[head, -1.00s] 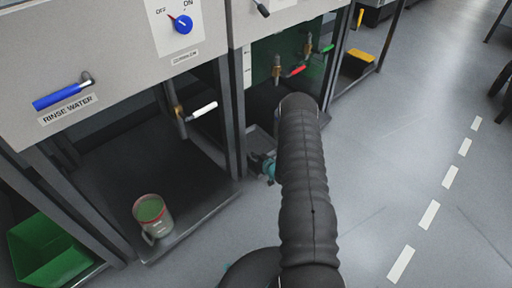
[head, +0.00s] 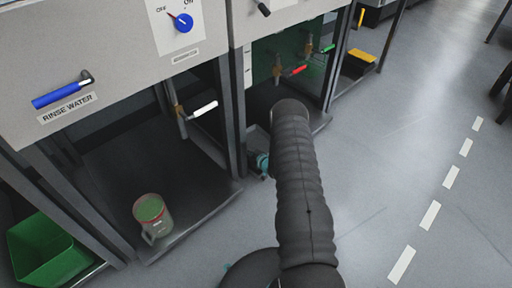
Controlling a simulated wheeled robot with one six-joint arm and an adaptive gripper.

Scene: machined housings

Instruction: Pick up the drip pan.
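A grey, shallow, pan-like edge (head: 257,136) shows low in the right bay, just left of my arm. It may be the drip pan, but most of it is hidden behind my arm. A small teal and dark part of my gripper (head: 262,163) shows beside the bay's front post, just below that edge. My arm covers the rest of the gripper. I cannot see the fingertips, whether they touch the pan, or whether they hold anything.
A mug with green contents (head: 151,215) stands on the left bay's dark shelf (head: 185,185). A green bin (head: 48,250) is at lower left. Valves with red (head: 298,70) and white (head: 205,109) handles stick out. Dark posts frame the bays. The floor on the right is clear.

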